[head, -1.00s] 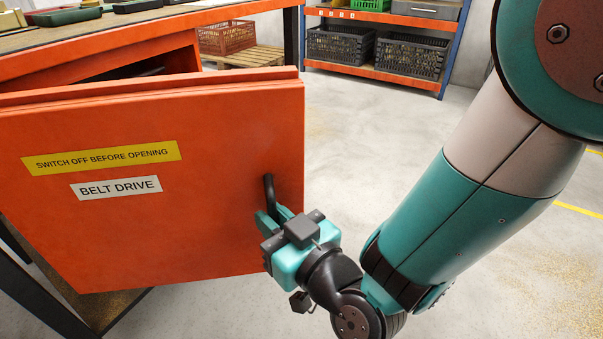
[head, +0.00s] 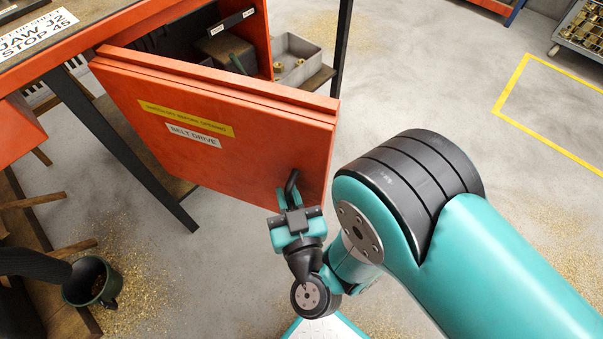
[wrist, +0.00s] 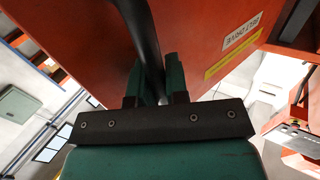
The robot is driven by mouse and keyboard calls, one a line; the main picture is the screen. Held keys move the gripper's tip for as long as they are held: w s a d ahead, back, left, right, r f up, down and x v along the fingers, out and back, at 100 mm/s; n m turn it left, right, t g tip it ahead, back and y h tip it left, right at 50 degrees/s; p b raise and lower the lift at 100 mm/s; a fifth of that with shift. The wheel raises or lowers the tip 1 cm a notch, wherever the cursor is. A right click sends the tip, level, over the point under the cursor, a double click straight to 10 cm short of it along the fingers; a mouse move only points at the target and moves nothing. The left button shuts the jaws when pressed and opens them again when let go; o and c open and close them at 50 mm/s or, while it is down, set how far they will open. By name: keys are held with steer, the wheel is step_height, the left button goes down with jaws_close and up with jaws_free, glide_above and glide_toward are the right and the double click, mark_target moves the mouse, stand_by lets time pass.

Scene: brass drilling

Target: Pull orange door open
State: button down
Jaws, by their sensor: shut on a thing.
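The orange door (head: 240,133) carries a yellow strip and a white "BELT DRIVE" label. It stands swung out from the orange cabinet (head: 263,35), and part of the inside shows behind its top edge. A black bar handle (head: 291,183) is near the door's lower right side. My gripper (head: 290,199) is at this handle with its teal fingers shut on it. In the wrist view the dark handle (wrist: 142,45) runs between the two fingers (wrist: 153,88), in front of the door (wrist: 90,45).
A grey bin (head: 297,60) with brass parts sits on a shelf right of the cabinet. A dark green pot (head: 92,282) stands on the floor at lower left. Open floor (head: 420,80) with a yellow line lies to the right. Brass shavings are scattered about.

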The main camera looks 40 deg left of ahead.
steer(key=shift+s+d, duration=0.15)
steer(key=shift+d, duration=0.05)
steer(key=shift+d+f, duration=0.1)
steer(key=shift+d, duration=0.1)
steer(key=shift+d+f, duration=0.1)
steer(key=c, duration=1.2)
jaws_free()
steer(key=shift+o, duration=0.2)
step_height(320, 180, up, 20)
steer(key=p, duration=0.5)
steer(key=shift+c, duration=0.4)
